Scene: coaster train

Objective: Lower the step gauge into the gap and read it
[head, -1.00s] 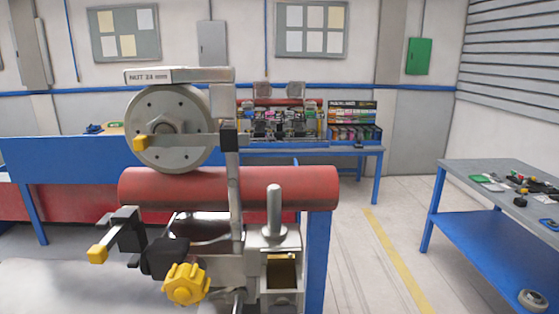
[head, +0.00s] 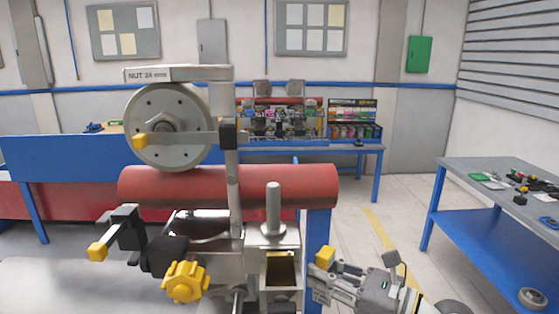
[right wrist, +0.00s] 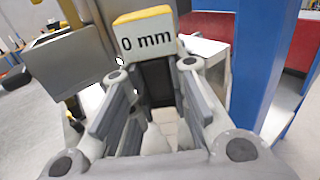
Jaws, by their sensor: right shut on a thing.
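The step gauge has a yellow top and a white face marked "0 mm" in the right wrist view (right wrist: 145,32). Its yellow end also shows low in the head view (head: 325,256). My right gripper (head: 322,278) is shut on the gauge, right of the grey wheel assembly; its fingers show around the gauge's dark lower part in the right wrist view (right wrist: 154,76). The wheel (head: 167,128) stands just over the red tube (head: 225,187); the bracket reads "NUT 24 mm" (head: 160,74). I cannot tell which opening is the gap. My left gripper is not in view.
A yellow knob (head: 185,282) and an upright grey pin (head: 274,208) stick out of the assembly. A blue post (head: 318,230) stands close to my right gripper. A table with small parts (head: 510,178) is at the right. Floor between is clear.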

